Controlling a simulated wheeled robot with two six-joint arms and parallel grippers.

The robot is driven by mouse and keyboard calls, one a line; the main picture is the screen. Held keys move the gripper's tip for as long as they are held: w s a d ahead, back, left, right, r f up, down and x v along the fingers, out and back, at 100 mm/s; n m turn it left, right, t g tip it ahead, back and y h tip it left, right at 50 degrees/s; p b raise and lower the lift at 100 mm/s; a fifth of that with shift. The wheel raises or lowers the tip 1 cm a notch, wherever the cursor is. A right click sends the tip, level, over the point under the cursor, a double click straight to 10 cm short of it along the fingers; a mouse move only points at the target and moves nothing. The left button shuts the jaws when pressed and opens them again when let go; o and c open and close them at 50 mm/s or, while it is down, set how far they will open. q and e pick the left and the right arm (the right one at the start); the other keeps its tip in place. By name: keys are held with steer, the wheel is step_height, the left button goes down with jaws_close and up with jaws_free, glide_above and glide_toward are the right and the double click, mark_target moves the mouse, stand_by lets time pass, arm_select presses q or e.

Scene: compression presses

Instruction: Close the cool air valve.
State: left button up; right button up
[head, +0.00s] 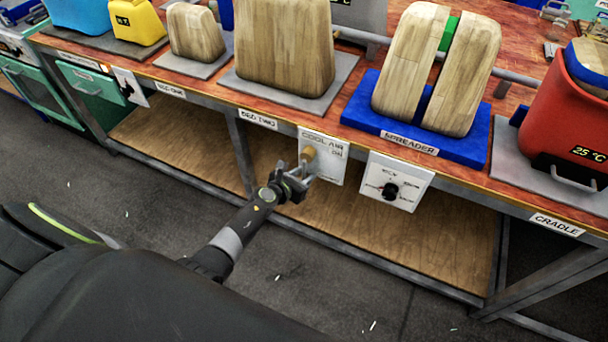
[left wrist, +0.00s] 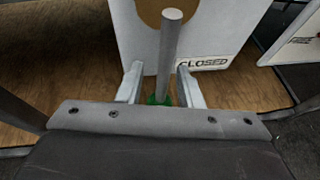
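In the left wrist view, the panel (left wrist: 125,35) shows a "CLOSED" label (left wrist: 202,63). A grey rod-shaped lever (left wrist: 168,50) stands in front of the panel, with a green part (left wrist: 158,100) at its lower end. My left gripper (head: 300,178) is at the panel's lower left. Its fingers (left wrist: 160,80) are apart on either side of the lever, with a gap visible on the left. My right gripper is not in view.
A white dial panel (head: 397,181) with a black knob hangs just to the right. The bench (head: 180,88) carries wooden blocks, a blue spreader base (head: 365,107) and a red container (head: 565,125). A lower wooden shelf (head: 400,235) lies behind my gripper.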

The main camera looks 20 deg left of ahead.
arm_select(q)
steer(key=p+v, duration=0.5)
steer(key=v, duration=1.2)
steer(key=shift+s, duration=0.25)
